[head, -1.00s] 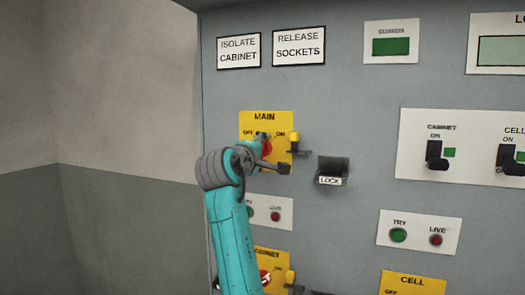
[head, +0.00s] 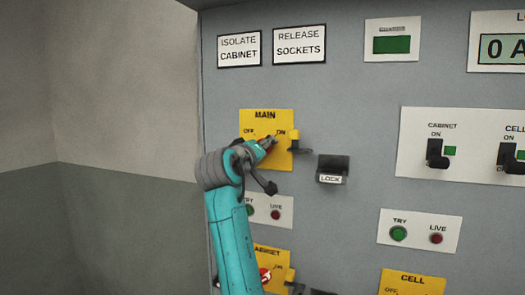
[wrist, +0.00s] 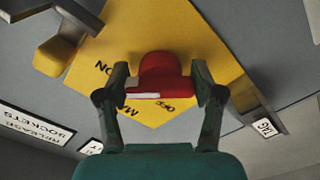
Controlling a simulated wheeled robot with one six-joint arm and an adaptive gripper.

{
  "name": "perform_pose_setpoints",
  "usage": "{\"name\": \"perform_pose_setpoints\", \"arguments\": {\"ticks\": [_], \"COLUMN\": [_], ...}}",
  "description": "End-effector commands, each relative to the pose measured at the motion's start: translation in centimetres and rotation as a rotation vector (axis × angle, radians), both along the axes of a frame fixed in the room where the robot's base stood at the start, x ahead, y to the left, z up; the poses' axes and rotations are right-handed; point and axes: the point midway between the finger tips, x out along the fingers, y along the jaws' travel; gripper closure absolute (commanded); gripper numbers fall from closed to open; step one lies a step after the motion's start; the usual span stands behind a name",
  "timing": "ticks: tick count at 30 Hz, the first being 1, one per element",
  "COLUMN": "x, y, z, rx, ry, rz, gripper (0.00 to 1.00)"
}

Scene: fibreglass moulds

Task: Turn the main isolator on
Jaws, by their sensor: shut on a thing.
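The main isolator is a yellow plate (head: 250,117) marked MAIN, OFF and ON, with a red rotary handle. The handle (wrist: 160,72) shows clearly in the wrist view, with a white mark on its edge. My gripper (wrist: 160,84) is shut on it, one finger on each side. In the head view my gripper (head: 266,145) is at the plate, tilted up and right toward the ON label, and hides most of the handle. A yellow tab (head: 294,139) sits at the plate's right edge and also shows in the wrist view (wrist: 52,56).
A dark LOCK holder (head: 332,168) juts out right of the plate. A cabinet isolator (head: 272,258) sits below, partly behind my arm. Black cabinet (head: 436,153) and cell (head: 506,155) switches are at right. The meter (head: 503,49) shows 0 A. The left wall is bare.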

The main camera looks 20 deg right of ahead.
Motion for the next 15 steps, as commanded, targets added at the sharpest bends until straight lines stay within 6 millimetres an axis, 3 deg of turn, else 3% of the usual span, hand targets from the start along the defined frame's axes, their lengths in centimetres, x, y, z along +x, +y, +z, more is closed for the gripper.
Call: {"name": "perform_pose_setpoints", "arguments": {"ticks": [14,15], "x": [0.04,0.04], "y": [0.01,0.01], "z": [-0.11,-0.11], "rx": [0.013,0.013], "ry": [-0.007,-0.007], "rz": [0.001,0.001], "gripper": [0.68,0.28]}}
